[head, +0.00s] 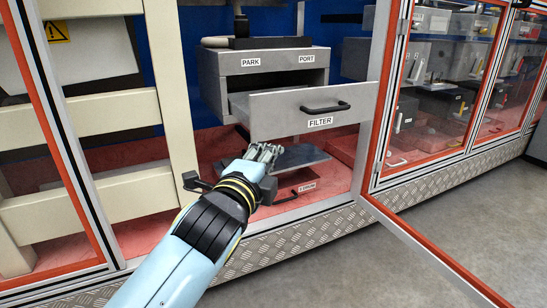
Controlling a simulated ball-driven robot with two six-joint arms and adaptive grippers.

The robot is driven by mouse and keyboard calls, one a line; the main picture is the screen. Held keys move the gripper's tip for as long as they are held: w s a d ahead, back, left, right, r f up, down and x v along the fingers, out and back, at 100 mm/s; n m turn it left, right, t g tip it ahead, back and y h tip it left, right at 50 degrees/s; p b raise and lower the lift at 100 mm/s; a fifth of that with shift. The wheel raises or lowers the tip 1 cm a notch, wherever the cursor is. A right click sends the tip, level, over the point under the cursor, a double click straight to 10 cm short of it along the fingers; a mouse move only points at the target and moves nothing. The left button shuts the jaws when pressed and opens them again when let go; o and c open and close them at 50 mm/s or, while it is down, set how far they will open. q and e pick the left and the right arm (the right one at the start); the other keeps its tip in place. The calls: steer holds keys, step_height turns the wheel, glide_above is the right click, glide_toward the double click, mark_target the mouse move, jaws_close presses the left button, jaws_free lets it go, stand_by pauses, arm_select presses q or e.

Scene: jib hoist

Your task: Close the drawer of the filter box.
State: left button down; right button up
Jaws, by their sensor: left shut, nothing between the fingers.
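The filter box (262,60) is a grey box with PARK and PORT labels, inside the open cabinet. Its drawer (285,107), labelled FILTER, is pulled out toward me, with a dark gap above it. The drawer's black handle (325,107) is on the right part of its front. My left gripper (264,152) is shut and empty, in front of the cabinet. In the picture it is just below the drawer's lower left edge; I cannot tell whether it touches. My right gripper is not in view.
An orange-framed glass door (389,95) stands open at right, its lower frame reaching toward me. A lower grey drawer or plate (299,158) with a handle sits beneath the filter drawer. Cream posts (172,85) stand at left. Grey floor (440,205) is clear at right.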

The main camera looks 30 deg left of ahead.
arm_select(q)
steer(key=shift+w+a+b, duration=0.7)
steer(key=shift+w+a, duration=0.05)
steer(key=shift+w, duration=1.3)
steer(key=shift+w+a+b, duration=0.7)
steer(key=shift+w+b, duration=0.05)
steer(key=shift+w, duration=1.3)
steer(key=shift+w+a+b, duration=0.7)
steer(key=shift+w+a, duration=0.05)
steer(key=shift+w, duration=1.3)
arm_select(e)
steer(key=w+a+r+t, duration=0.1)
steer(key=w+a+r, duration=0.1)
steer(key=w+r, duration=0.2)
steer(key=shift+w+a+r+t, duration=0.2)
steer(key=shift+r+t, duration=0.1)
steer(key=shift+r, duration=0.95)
arm_select(q)
steer(key=shift+a+r, duration=0.1)
